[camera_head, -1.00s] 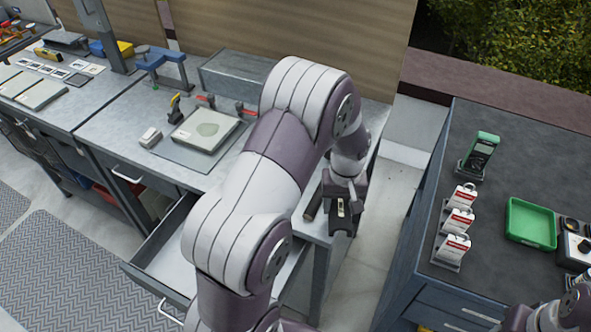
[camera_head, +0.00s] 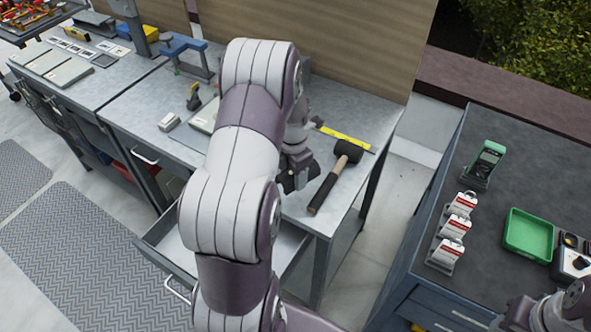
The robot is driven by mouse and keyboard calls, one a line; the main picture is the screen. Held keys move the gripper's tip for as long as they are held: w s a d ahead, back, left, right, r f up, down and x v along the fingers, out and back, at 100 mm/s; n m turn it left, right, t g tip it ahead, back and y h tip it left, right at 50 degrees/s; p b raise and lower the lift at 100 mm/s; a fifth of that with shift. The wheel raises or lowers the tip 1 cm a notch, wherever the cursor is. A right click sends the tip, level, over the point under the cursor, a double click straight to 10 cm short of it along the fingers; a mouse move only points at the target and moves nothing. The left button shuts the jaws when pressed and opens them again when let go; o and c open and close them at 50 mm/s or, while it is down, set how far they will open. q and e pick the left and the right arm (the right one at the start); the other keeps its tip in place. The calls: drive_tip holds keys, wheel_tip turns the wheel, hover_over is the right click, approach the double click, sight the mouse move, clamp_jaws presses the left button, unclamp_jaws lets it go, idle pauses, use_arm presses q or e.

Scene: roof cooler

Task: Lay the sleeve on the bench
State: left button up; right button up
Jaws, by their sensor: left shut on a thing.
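My left gripper (camera_head: 297,182) is over the right part of the grey bench (camera_head: 372,122), just left of a mallet. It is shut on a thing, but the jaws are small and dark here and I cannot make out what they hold. I cannot pick out the sleeve for certain in this view. My left arm hides the middle of the bench and part of the gripper. My right gripper is not in view; only a part of my right arm shows at the bottom right corner.
A black-headed mallet (camera_head: 336,176) and a yellow strip (camera_head: 345,137) lie on the bench's right end. An open drawer (camera_head: 168,238) sticks out in front. A blue clamp-like tool (camera_head: 184,50) stands behind. A separate dark-topped cabinet (camera_head: 480,220) holds a green tray (camera_head: 529,232).

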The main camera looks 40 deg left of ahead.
use_arm(q)
drive_tip(key=w+a+f, duration=0.3)
drive_tip(key=w, duration=0.1)
drive_tip(key=shift+p, duration=0.3)
wheel_tip(320, 180, down, 4)
drive_tip(key=shift+r+p, duration=0.2)
drive_tip(key=shift+p, duration=0.3)
drive_tip(key=shift+w+f, duration=0.1)
drive_tip(key=shift+f, duration=0.15)
drive_tip(key=shift+f, duration=0.1)
drive_tip(key=o, duration=1)
drive_tip(key=shift+o, duration=0.2)
